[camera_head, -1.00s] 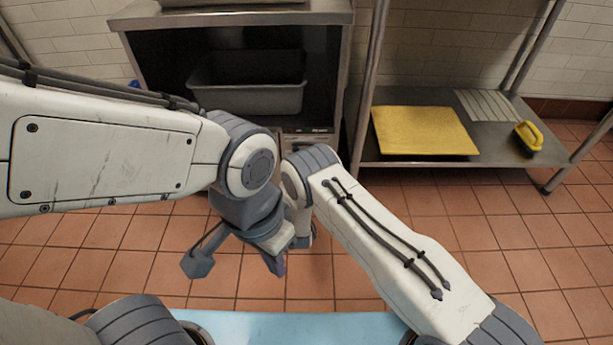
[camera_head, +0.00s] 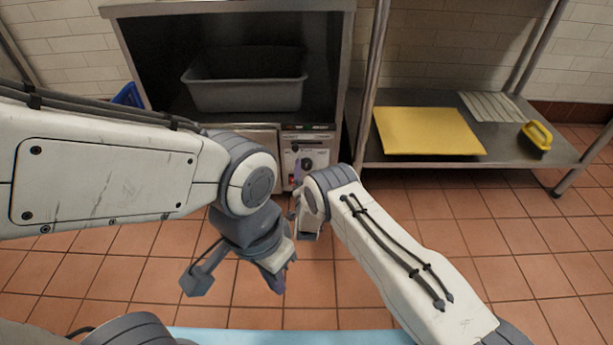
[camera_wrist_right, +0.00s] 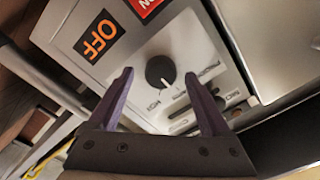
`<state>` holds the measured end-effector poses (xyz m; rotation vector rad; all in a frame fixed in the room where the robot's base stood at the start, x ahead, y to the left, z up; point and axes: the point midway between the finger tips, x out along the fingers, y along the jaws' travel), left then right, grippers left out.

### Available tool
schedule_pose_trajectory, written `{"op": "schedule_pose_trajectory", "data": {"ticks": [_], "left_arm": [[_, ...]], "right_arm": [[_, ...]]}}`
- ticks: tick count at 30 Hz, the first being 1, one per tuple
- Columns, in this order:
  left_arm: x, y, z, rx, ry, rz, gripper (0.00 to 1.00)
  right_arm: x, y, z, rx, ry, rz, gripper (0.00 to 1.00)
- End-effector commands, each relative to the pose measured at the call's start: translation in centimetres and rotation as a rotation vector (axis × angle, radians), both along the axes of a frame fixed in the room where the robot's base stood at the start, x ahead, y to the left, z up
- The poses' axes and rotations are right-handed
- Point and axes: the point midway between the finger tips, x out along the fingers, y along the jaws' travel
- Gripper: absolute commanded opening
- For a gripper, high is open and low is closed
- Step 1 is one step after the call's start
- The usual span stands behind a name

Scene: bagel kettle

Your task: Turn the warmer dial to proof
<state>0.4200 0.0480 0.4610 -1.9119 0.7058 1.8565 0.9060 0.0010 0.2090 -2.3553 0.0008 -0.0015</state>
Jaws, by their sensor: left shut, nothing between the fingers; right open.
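The warmer dial (camera_wrist_right: 160,71) is a round black knob on a pale control panel (camera_wrist_right: 185,45). Small labels surround it, mostly too small to read; a faint pale mark shows at its lower edge. In the head view the dial (camera_head: 308,163) is on the panel under the cabinet opening. My right gripper (camera_wrist_right: 160,95) is open, its two purple fingers on either side of the dial in the picture. It appears apart from the dial, but depth is hard to judge. My left gripper (camera_head: 278,281) is shut and empty, low over the floor.
A grey tub (camera_head: 245,95) sits in the cabinet. A steel shelf (camera_head: 400,158) at right holds a yellow board (camera_head: 428,132) and a yellow-handled brush (camera_head: 538,134).

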Motion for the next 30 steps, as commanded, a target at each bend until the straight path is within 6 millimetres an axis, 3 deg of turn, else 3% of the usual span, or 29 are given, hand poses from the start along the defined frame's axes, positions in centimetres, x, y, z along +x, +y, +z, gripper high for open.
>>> {"op": "schedule_pose_trajectory", "data": {"ticks": [9,11,15,16,30], "left_arm": [[0.01,-0.01,-0.16,0.0,0.0,0.0,0.0],[0.0,0.0,-0.16,0.0,0.0,0.0,0.0],[0.01,-0.01,-0.17,0.0,0.0,0.0,0.0],[0.0,0.0,-0.17,0.0,0.0,0.0,0.0],[0.0,0.0,0.14,0.0,0.0,0.0,0.0]], "right_arm": [[0.36,0.02,0.05,-0.001,0.001,0.001,0.82],[0.35,0.02,0.05,-0.001,0.001,0.001,0.63],[0.34,0.02,0.04,-0.001,0.001,0.001,0.09],[0.34,0.02,0.04,-0.001,0.001,0.001,0.0],[0.31,0.0,0.06,-0.116,0.002,0.001,0.0]]}}
